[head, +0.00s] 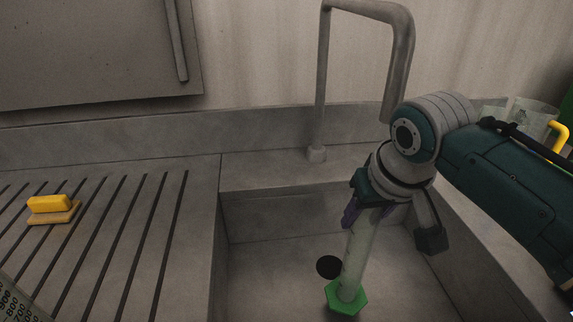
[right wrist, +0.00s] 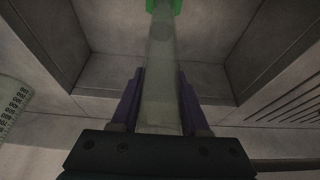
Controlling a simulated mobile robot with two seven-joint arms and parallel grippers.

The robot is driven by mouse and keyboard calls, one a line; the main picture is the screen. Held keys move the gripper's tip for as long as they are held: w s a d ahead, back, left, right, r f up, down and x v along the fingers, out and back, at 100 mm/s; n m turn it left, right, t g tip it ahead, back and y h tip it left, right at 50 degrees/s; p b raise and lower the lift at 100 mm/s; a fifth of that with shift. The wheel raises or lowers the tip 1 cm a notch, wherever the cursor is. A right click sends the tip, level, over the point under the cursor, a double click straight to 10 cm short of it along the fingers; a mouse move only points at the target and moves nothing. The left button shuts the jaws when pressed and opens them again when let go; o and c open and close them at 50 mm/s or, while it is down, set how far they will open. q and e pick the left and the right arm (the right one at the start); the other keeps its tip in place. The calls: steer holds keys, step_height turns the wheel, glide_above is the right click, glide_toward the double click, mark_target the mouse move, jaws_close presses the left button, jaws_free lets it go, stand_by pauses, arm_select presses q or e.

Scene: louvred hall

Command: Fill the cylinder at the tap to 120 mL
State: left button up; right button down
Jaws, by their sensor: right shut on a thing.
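The measuring cylinder (head: 358,258) is a clear tube with a green six-sided foot (head: 345,297). It stands nearly upright in the head view, low in the sink. My right gripper (head: 366,213) is shut on its upper part. In the right wrist view the cylinder (right wrist: 160,75) runs between the two purple fingers of the gripper (right wrist: 160,105). I cannot make out a water level in it. The tap (head: 398,70) is a grey bent pipe; its spout end is above and behind my right wrist. My left gripper is not in view.
The grey sink basin (head: 270,285) has a dark drain hole (head: 329,267). A graduated vessel (head: 18,300) shows at the lower left corner. Clear vessels (head: 532,112) stand at the right, behind my arm.

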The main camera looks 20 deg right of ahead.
mark_target(357, 255)
steer(key=shift+a+f, duration=0.1)
steer(key=shift+f, duration=1.6)
steer(key=shift+b, duration=0.3)
steer(key=shift+f, duration=0.2)
steer(key=shift+c, duration=2)
jaws_free()
steer(key=shift+r, duration=0.15)
